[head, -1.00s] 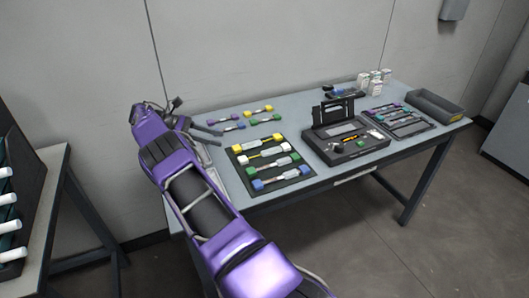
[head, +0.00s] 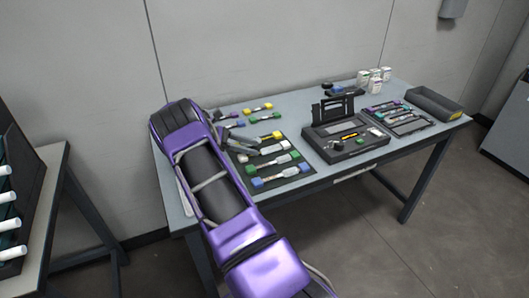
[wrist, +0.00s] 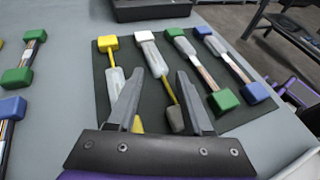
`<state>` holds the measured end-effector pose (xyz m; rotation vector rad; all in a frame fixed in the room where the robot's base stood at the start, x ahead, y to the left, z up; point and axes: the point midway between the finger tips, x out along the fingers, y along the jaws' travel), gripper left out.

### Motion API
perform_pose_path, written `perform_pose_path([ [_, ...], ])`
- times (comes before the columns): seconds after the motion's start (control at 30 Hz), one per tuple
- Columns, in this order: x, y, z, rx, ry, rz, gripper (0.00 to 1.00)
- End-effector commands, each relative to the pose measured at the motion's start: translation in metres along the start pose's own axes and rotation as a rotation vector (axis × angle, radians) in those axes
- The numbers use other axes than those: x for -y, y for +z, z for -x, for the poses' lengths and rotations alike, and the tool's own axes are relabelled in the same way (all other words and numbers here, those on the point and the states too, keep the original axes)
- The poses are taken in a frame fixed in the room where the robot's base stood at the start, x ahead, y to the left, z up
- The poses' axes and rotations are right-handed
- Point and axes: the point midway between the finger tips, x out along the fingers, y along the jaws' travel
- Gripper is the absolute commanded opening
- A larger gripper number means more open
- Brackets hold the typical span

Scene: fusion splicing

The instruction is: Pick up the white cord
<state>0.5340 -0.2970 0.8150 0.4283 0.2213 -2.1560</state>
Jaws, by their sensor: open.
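The white cord (wrist: 154,56) lies on a dark mat (wrist: 112,88) in the wrist view. It has a white end block at the far side, a pale sleeve, a thin yellow stretch and a greyish near end. In the head view it shows on the mat as the second row from the back (head: 277,148). My gripper (wrist: 158,72) is open and empty above the mat. The cord runs between its two fingers in the wrist picture; the height gap cannot be told.
A yellow-ended cord (wrist: 112,60) lies close on the left and a green-ended cord (wrist: 195,62) on the right. More cords lie off the mat. An open black splicer case (head: 345,135) stands right of the mat.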

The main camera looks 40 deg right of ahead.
Motion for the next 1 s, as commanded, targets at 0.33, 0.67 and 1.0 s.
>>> perform_pose_path([
  [0.33,0.0,0.0,-0.024,0.0,0.001,0.0,0.51],
  [0.67,0.0,0.0,-0.024,0.0,0.001,0.0,0.11],
  [1.0,0.0,0.0,-0.024,0.0,0.001,0.0,0.0],
])
